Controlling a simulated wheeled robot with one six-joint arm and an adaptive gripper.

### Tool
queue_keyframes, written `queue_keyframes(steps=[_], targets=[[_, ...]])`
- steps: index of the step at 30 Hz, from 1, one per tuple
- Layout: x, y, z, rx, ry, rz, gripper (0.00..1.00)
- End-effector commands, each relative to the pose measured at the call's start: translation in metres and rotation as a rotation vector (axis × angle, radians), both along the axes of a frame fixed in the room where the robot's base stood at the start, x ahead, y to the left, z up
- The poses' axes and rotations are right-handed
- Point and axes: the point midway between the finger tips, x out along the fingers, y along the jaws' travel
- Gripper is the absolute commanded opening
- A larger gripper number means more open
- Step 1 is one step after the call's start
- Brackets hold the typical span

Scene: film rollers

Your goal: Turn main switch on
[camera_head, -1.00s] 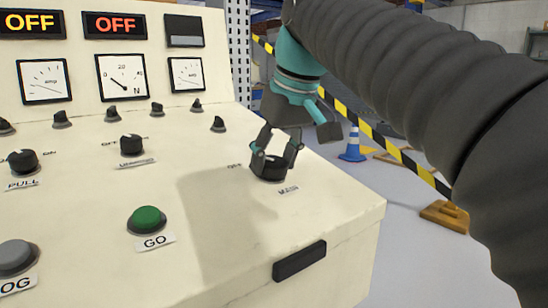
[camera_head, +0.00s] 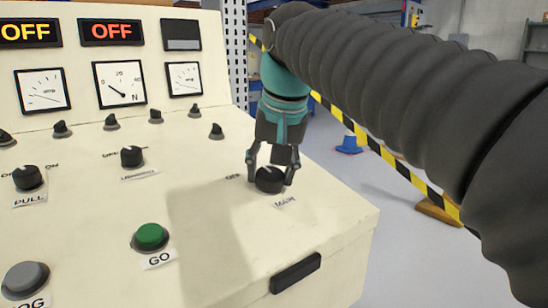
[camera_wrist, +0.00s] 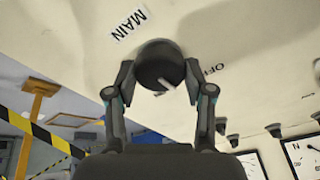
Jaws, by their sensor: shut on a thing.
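The main switch (camera_head: 269,180) is a black round knob on the right of the cream panel, with a MAIN label (camera_head: 285,202) in front of it and OFF lettering to its left. My gripper (camera_head: 271,183) comes down over it from above, one finger on each side, shut on the knob. In the wrist view the knob (camera_wrist: 160,66) sits between the two fingertips, and its white pointer mark shows on the lower right part, towards the gripper. The MAIN label also shows in the wrist view (camera_wrist: 130,24).
A green GO button (camera_head: 150,236), a grey button (camera_head: 26,278) and other black knobs (camera_head: 132,156) stand to the left. Two displays (camera_head: 111,32) read OFF. A black handle (camera_head: 296,272) is on the panel's front. Striped tape (camera_head: 400,170) and a blue cone base (camera_head: 349,146) are beyond.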

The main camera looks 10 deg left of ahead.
Motion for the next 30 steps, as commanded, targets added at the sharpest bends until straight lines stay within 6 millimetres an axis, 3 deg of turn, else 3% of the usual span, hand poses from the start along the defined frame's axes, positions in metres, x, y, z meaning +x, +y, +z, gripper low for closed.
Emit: queue_keyframes(steps=[15,30], targets=[[0.0000,0.0008,0.0027,0.068,0.081,-0.448,0.18],[0.0004,0.0008,0.0007,0.102,0.118,-0.662,0.18]])
